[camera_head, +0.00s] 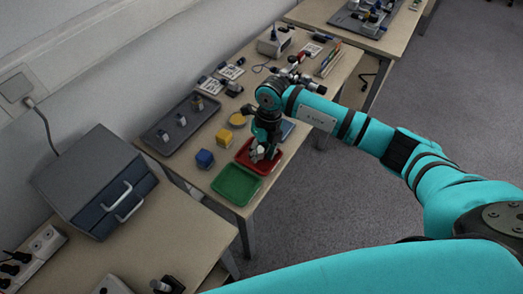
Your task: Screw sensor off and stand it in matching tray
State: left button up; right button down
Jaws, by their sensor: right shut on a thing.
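My right gripper (263,152) points down at the red tray (272,167), on the front edge of the bench. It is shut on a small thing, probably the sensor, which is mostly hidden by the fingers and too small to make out. Whether that thing touches the tray floor, I cannot tell. The green tray (236,184) lies beside the red one, nearer to me, and looks empty. A dark grey tray (158,134) at the back holds several small metallic pieces that may be sensors. My left gripper is not in view.
A blue cube (205,159), a yellow cube (224,138) and a round yellow piece (238,120) stand between the trays. A grey drawer cabinet (88,172) is at the left. Cards, a white device (273,44) and other instruments occupy the far bench end.

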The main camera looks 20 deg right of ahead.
jog(key=shift+s+a+f+b, duration=0.15)
jog(key=shift+s+f+b, duration=0.25)
jog(key=shift+f+b, duration=0.25)
dwell(0.8)
jog(key=c, duration=1.2)
grip_release()
jog(key=shift+f, duration=0.1)
jog(key=o, duration=0.5)
jog(key=shift+w+f, duration=0.1)
jog(key=shift+w, duration=0.05)
jog(key=shift+w, duration=0.15)
jog(key=shift+o, duration=0.4)
jog(key=o, duration=0.4)
jog(key=shift+d, duration=0.2)
jog(key=shift+r, duration=0.25)
